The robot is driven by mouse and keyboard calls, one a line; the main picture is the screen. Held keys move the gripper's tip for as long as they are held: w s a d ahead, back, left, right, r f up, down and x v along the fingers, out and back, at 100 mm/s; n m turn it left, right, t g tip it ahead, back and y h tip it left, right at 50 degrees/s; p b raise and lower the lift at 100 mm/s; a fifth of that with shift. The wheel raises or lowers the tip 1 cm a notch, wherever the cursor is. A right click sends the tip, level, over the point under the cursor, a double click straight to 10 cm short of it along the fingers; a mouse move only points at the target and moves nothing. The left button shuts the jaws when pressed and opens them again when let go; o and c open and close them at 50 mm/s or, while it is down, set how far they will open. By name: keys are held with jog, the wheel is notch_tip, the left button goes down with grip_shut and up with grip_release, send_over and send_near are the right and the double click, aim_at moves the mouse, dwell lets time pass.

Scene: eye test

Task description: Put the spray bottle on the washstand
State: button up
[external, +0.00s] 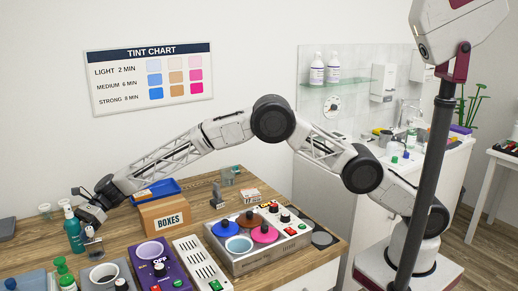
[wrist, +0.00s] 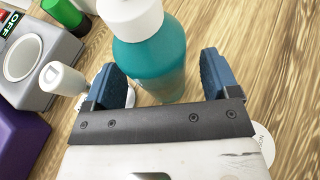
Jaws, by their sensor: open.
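A teal bottle (external: 73,232) with a white top stands upright on the wooden table at the left. In the wrist view, the teal bottle (wrist: 150,68) is between the two blue fingers of my gripper (wrist: 161,75). The fingers are open, with a gap visible at least on the right side. In the external view my gripper (external: 85,214) is beside the bottle, low over the table. The white washstand (external: 432,172), with a tap and basin, is at the back right, behind my arm.
A cardboard box marked BOXES (external: 164,217), a blue tray (external: 157,190), a purple device (external: 160,268) and a console with coloured discs (external: 262,238) crowd the table. Bare wood shows right of the fingers.

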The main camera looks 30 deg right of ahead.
aim_at(68, 205)
jog(key=shift+x, duration=0.8)
jog(key=shift+c, duration=0.4)
jog(key=c, duration=1.1)
jog(key=shift+r, duration=0.1)
jog(key=shift+r, duration=4.9)
jog(key=shift+w+d+r, duration=0.1)
jog(key=shift+w+d, duration=0.05)
